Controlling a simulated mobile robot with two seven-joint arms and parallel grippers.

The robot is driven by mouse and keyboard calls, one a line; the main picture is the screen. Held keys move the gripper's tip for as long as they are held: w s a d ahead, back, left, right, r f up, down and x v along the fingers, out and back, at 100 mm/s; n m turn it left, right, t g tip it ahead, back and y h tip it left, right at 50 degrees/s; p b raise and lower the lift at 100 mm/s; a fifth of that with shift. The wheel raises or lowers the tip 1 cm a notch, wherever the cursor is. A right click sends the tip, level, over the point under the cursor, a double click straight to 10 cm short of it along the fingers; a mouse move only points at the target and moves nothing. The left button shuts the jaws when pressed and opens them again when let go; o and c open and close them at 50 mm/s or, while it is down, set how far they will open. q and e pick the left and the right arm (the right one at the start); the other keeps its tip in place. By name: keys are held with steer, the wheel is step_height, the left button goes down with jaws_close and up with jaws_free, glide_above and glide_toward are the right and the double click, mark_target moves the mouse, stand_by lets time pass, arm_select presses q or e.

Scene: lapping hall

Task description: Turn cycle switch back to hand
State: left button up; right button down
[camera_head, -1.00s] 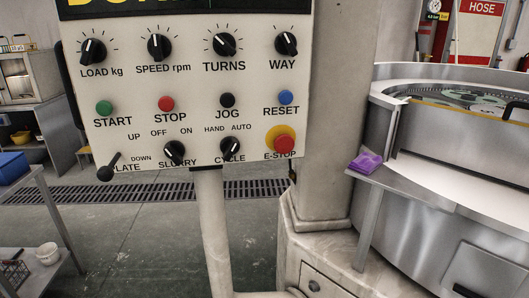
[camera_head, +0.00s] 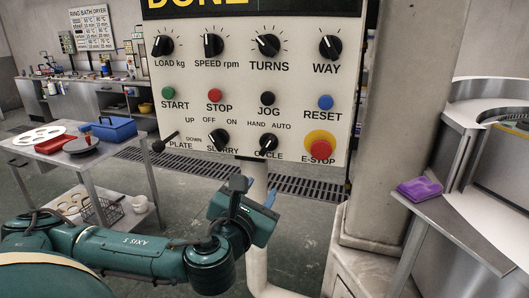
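The cycle switch (camera_head: 268,143) is a small black knob low on the white control panel (camera_head: 185,80), below the words HAND and AUTO. Its pointer is small and seems to lean right, towards AUTO. My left gripper (camera_head: 261,190) is below the panel, under the cycle switch and apart from it. Its two blue fingertips point up and stand apart, with nothing seen between them. My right gripper is out of view.
Close to the cycle switch are the slurry knob (camera_head: 219,139), the jog button (camera_head: 268,98) and the red E-stop (camera_head: 320,150). The plate lever (camera_head: 160,145) sticks out at the lower left. A purple cloth (camera_head: 419,189) lies on a metal shelf at the right.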

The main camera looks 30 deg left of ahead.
mark_target(266, 147)
arm_select(q)
steer(key=shift+m+y, duration=0.7)
steer(key=w+a+r, duration=0.1)
steer(key=w+a, duration=0.1)
steer(key=w, duration=0.2)
steer(key=w+a+p, duration=0.1)
steer(key=w+a, duration=0.1)
steer(key=w, duration=0.2)
steer(key=w+a+r+p, duration=0.1)
steer(key=w+a, duration=0.1)
steer(key=w, duration=0.1)
steer(key=shift+w+r, duration=0.35)
steer(key=shift+w, duration=0.05)
steer(key=shift+c, duration=0.2)
jaws_close()
